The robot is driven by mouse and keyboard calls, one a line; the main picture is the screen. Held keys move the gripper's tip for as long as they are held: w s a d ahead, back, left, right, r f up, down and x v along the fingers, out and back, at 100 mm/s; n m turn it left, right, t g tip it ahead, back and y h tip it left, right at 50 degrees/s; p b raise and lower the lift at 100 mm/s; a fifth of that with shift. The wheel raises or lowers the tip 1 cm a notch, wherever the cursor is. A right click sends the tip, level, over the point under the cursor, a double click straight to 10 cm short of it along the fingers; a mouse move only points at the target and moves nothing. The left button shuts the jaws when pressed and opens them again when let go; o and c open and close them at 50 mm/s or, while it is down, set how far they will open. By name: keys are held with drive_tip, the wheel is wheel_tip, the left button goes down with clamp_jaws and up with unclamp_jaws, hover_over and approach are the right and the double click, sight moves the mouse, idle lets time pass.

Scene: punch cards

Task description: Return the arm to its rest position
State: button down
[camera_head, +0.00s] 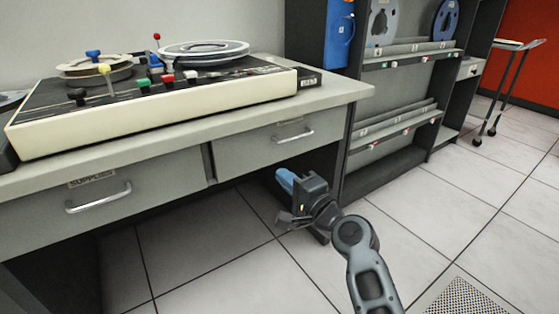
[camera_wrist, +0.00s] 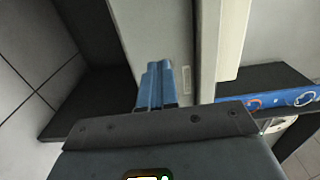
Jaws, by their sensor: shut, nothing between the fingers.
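My gripper (camera_head: 284,178) is in front of the dark underside of the desk, below the right drawer (camera_head: 262,146) in the head view. Its blue fingers point up and left, away from my body. In the wrist view the blue fingers (camera_wrist: 159,68) lie side by side, shut, with nothing held between them. My arm (camera_head: 368,270) reaches up from the bottom edge of the head view, bent at the wrist. Whether the gripper touches the desk cannot be told from these views.
The grey desk (camera_head: 330,93) carries a tape machine (camera_head: 160,112) with reels and coloured knobs. The left drawer (camera_head: 130,185) is labelled "SUPPLIES". Dark shelving (camera_head: 395,160) with tape reels stands right of the desk, a cart (camera_head: 510,80) beyond. Tiled floor (camera_head: 470,215) is open at the right.

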drive_tip(key=s+d+f+n+h, duration=0.1)
drive_tip(key=s+d+f+h, duration=0.2)
drive_tip(key=s+d+f, duration=0.5)
drive_tip(key=s+d+f+n+h, duration=0.1)
drive_tip(key=s+d+f+h, duration=0.35)
drive_tip(key=s, duration=0.65)
drive_tip(key=s+d+n+h, duration=0.15)
drive_tip(key=s+d, duration=0.25)
drive_tip(key=s, duration=0.6)
drive_tip(key=s+d+n, duration=0.2)
drive_tip(key=s+d, duration=0.2)
drive_tip(key=s, duration=0.7)
drive_tip(key=s+d+r+n+h, duration=0.2)
drive_tip(key=s+r+n, duration=0.3)
drive_tip(key=s+r, duration=0.75)
wheel_tip(320, 180, up, 20)
drive_tip(key=s+p, duration=0.1)
drive_tip(key=p, duration=2.1)
drive_tip(key=shift+s+r, duration=0.2)
drive_tip(key=shift+s, duration=0.2)
